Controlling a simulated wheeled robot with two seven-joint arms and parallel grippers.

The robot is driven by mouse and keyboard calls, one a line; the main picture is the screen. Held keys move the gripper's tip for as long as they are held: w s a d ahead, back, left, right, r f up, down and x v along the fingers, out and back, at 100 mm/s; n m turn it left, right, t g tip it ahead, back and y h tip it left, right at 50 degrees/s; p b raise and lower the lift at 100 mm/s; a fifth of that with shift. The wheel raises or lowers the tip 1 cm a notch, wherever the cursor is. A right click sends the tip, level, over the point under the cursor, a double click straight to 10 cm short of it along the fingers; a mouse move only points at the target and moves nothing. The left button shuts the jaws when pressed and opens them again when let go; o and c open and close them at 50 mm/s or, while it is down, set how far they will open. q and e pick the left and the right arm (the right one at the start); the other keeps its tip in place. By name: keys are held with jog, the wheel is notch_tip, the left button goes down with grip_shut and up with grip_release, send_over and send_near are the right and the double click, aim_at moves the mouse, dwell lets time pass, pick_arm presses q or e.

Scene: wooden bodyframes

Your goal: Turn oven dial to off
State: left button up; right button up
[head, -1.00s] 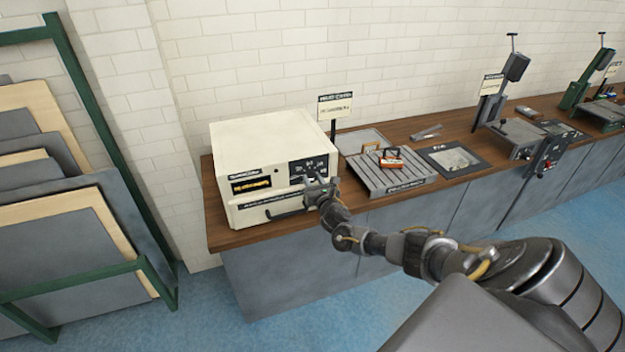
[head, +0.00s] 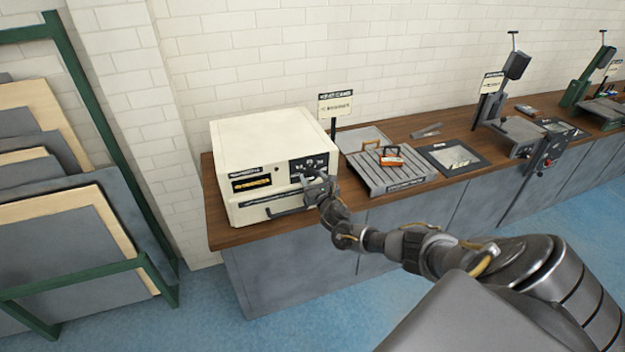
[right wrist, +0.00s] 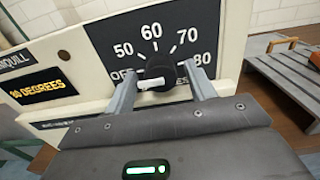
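The cream oven (head: 262,150) stands on the left end of the wooden counter. Its black dial panel (head: 308,165) is at the upper right of its front. In the right wrist view the dial (right wrist: 180,74) is a round black knob with a white pointer (right wrist: 150,83). The pointer lies to the left, toward the partly hidden OFF mark (right wrist: 121,75). My right gripper (head: 315,183) is in front of the panel; in the right wrist view its fingers (right wrist: 163,88) stand apart, one on each side of the dial. Contact with the knob is unclear. My left gripper is out of view.
A yellow-lettered display (right wrist: 42,89) reads in degrees. A dark handle (head: 287,210) runs low across the oven front. A slatted grey tray (head: 390,178) with an orange object sits right of the oven. A green rack (head: 150,268) of boards stands left.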

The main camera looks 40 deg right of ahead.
jog(key=b+v, duration=0.1)
jog(key=v, duration=1)
jog(key=shift+w, duration=0.1)
dwell(0.5)
